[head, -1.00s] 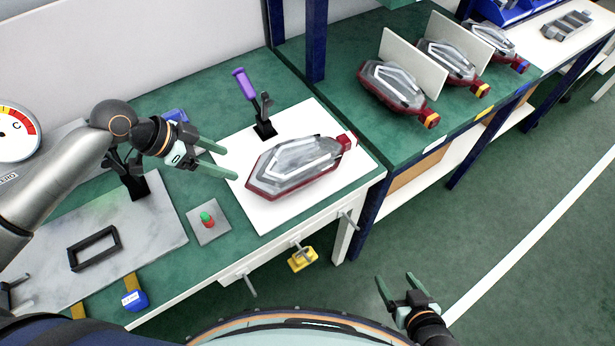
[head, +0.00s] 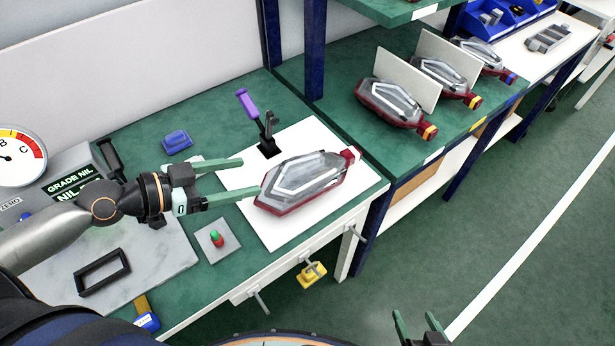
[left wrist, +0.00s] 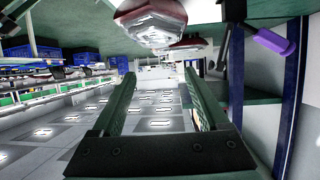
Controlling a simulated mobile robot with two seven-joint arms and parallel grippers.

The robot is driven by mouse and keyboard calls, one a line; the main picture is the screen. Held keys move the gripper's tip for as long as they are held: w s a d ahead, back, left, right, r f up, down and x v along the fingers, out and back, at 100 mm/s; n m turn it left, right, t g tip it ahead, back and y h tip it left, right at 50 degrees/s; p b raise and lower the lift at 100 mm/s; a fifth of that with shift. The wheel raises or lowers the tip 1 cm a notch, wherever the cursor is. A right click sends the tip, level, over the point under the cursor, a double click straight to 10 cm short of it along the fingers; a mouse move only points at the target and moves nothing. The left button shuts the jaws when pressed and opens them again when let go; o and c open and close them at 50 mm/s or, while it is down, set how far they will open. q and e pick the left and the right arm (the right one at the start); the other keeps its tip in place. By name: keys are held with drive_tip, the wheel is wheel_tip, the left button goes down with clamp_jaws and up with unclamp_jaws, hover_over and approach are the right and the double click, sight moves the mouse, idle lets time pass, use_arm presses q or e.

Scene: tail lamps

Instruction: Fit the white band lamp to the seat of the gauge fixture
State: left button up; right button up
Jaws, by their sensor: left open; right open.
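A lamp with a clear faceted lens, red housing and what looks like a white band at its right end (head: 300,182) lies on the white mat (head: 282,238). My left gripper (head: 249,178) is open and empty, its fingertips close to the lamp's left end; I cannot tell if they touch. In the left wrist view, the open fingers (left wrist: 160,74) have a lamp (left wrist: 152,22) above them in the picture. The gauge fixture's grey plate (head: 160,250) carries a black rectangular frame, apparently the seat (head: 103,272). My right gripper (head: 418,326) is open, low over the floor.
A purple-handled clamp (head: 249,107) stands at the mat's back edge. Lamps with orange (head: 395,105), yellow (head: 446,82) and blue (head: 484,58) bands sit on the shelf between white dividers. A button box (head: 217,239) lies between plate and mat. The dial (head: 18,155) stands behind.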

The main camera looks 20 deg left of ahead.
use_arm(q)
approach(296, 166)
drive_tip(key=shift+p+x, duration=0.45)
drive_tip(key=shift+x, duration=1.55)
drive_tip(key=shift+p+x, duration=0.5)
drive_tip(key=shift+x, duration=2.2)
clamp_jaws()
drive_tip(key=shift+r, duration=0.15)
